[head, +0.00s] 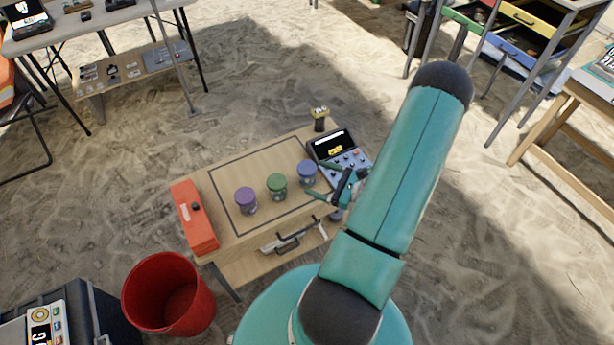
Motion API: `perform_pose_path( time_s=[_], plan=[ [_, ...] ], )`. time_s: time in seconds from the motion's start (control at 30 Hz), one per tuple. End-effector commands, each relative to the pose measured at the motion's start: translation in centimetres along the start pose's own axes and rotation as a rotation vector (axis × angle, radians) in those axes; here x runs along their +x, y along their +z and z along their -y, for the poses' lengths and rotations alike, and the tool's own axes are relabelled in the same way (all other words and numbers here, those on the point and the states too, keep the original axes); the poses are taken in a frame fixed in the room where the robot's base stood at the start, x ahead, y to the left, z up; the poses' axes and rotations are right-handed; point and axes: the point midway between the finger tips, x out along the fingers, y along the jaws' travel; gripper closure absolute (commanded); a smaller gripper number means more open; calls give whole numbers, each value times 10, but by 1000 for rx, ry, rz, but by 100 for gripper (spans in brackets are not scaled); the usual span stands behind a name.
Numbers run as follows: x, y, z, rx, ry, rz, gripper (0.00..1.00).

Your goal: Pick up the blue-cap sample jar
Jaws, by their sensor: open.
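The blue-cap sample jar (307,174) stands upright on the small wooden table (226,215), at the right end of a row of jars. A green-cap jar (277,187) stands in the middle of the row and a purple-cap jar (246,201) at the left. My gripper (320,182) is at the right of the blue-cap jar, its two fingers spread and pointing left toward it. The fingertips are close to the jar; I cannot tell if they touch it. My arm covers part of the table's right side.
A grey device with a screen (332,144) and a small dark-yellow object (320,118) stand behind the jars. A red toolbox (195,219) lies at the table's left edge. A red bucket (168,296) is on the sand at front left. A drawer rack (497,52) stands back right.

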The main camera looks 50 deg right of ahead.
Motion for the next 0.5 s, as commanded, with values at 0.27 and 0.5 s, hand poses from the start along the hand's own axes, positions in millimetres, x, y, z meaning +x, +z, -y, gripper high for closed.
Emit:
perform_pose_path(
  time_s=[0.27,0.5],
  plan=[
    [-52,-65,12,146,-320,21,17],
    [-30,-69,21,153,-340,23,17]
  ],
)
